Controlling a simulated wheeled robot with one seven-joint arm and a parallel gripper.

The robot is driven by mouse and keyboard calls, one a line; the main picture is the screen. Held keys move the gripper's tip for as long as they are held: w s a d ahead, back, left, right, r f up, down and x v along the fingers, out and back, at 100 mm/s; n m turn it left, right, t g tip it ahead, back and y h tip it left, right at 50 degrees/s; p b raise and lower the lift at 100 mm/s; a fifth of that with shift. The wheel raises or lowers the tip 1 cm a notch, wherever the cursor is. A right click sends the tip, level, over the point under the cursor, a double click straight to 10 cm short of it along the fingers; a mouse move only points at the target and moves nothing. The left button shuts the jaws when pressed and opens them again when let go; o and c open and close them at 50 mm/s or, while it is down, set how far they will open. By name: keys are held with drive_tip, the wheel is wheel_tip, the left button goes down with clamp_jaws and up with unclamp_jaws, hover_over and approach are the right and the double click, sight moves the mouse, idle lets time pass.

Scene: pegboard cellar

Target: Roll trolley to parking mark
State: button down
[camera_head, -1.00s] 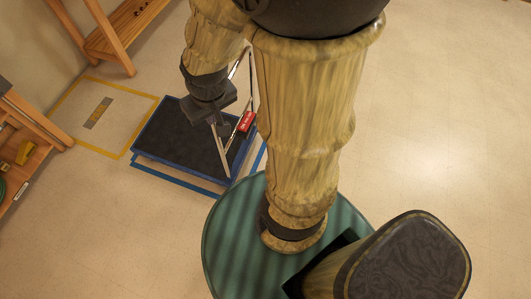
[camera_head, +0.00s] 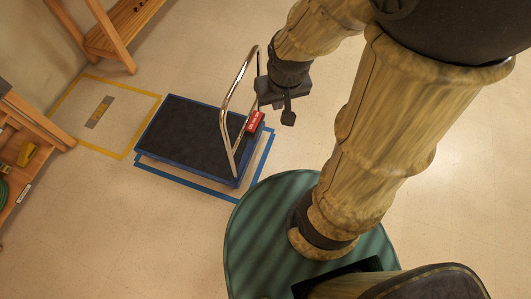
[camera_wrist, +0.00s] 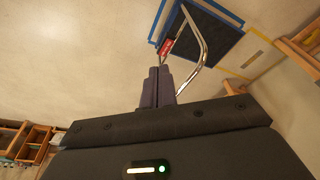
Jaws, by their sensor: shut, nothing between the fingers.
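The trolley is a flat platform (camera_head: 185,135) with a dark top and blue edge, and an upright chrome push handle (camera_head: 228,108) at its right end. A red tag (camera_head: 255,121) sits low by the handle. The trolley stands inside a blue floor outline (camera_head: 257,162). A yellow taped rectangle (camera_head: 121,155) with a grey plate (camera_head: 99,112) lies to its left. My gripper (camera_head: 288,118) is shut and empty, right of the handle and apart from it in the picture. In the wrist view the platform (camera_wrist: 205,30) and handle (camera_wrist: 197,50) show beyond the shut fingers (camera_wrist: 157,86).
A wooden bench (camera_head: 120,30) stands at the top left, and a wooden shelf (camera_head: 40,135) with a yellow item (camera_head: 28,154) at the left edge. The floor between the trolley and the yellow rectangle is clear. Open floor (camera_head: 440,210) lies to the right.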

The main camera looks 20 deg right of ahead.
idle(0.3)
drive_tip(key=w+d+f+m+t+y+b, duration=0.1)
drive_tip(key=w+d+f+t+b, duration=0.1)
drive_tip(key=w+f+b, duration=0.95)
drive_tip(key=w+d+f+m+t+b, duration=0.2)
drive_tip(key=w+f+b, duration=0.25)
drive_tip(key=f, duration=1.35)
drive_tip(key=w+d+f+m+t+y+b, duration=0.1)
drive_tip(key=w+f+b, duration=0.7)
drive_tip(key=f, duration=0.7)
drive_tip(key=s+f+m+t+b, duration=0.3)
drive_tip(key=f+b, duration=1)
drive_tip(key=f, duration=0.9)
drive_tip(key=s+f+m+t+b, duration=0.3)
drive_tip(key=f+m+t+b, duration=0.4)
drive_tip(key=f+b, duration=0.7)
wheel_tip(320, 180, down, 10)
drive_tip(key=shift+d+r+m+y, duration=0.2)
drive_tip(key=shift+d+m+y, duration=0.2)
drive_tip(key=shift+m, duration=0.7)
